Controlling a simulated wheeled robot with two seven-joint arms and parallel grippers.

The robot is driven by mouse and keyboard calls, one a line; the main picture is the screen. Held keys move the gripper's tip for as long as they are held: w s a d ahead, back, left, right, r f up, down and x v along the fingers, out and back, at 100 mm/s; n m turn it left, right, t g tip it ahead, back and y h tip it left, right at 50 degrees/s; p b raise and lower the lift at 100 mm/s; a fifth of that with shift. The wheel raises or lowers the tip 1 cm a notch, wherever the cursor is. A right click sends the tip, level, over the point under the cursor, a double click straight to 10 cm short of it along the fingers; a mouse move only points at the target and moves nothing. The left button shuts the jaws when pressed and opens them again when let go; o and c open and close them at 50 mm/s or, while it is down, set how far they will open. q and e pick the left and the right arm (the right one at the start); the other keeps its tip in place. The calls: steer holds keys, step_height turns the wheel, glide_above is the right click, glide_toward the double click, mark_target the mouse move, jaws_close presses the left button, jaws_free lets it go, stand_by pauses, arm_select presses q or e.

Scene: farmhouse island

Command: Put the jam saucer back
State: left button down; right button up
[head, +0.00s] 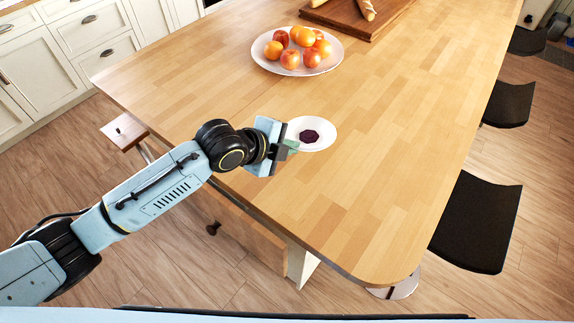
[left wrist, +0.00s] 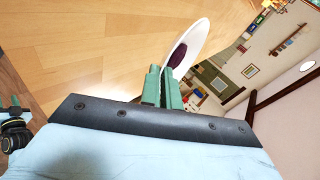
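The jam saucer is a small white dish (head: 326,133) with a dark purple patch of jam (head: 309,136) in its middle. It is over the near-left part of the wooden island top. My left gripper (head: 290,146) is at its left rim. In the left wrist view the green fingers (left wrist: 161,88) are close together on the rim of the saucer (left wrist: 195,38), which is seen almost edge-on and seems clear of the wood. The fingers hide the near rim. A small dark arm part of mine, perhaps the right gripper (left wrist: 14,112), shows at the left edge there.
A white plate of fruit (head: 330,67) stands farther back on the island top (head: 400,110). Behind it is a cutting board (head: 345,22) with bread. Dark stools (head: 478,222) line the right side. The wood right of the saucer is clear.

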arm_select(q)
steer(key=s+f+m+g, duration=0.1)
steer(key=s+f, duration=0.2)
steer(key=s, duration=0.4)
steer(key=shift+s+p, duration=0.2)
steer(key=shift+p, duration=0.25)
steer(key=shift+n+t+y, duration=0.3)
steer(key=shift+t+y, duration=0.3)
steer(key=shift+s+a+f+b, duration=0.1)
steer(key=shift+f+b, duration=0.05)
steer(key=shift+f, duration=1.7)
steer(key=shift+s+a+f+b, duration=0.1)
steer(key=shift+f+b, duration=0.05)
steer(key=shift+f, duration=1.65)
steer(key=c, duration=1.6)
jaws_free()
steer(key=shift+o, duration=0.2)
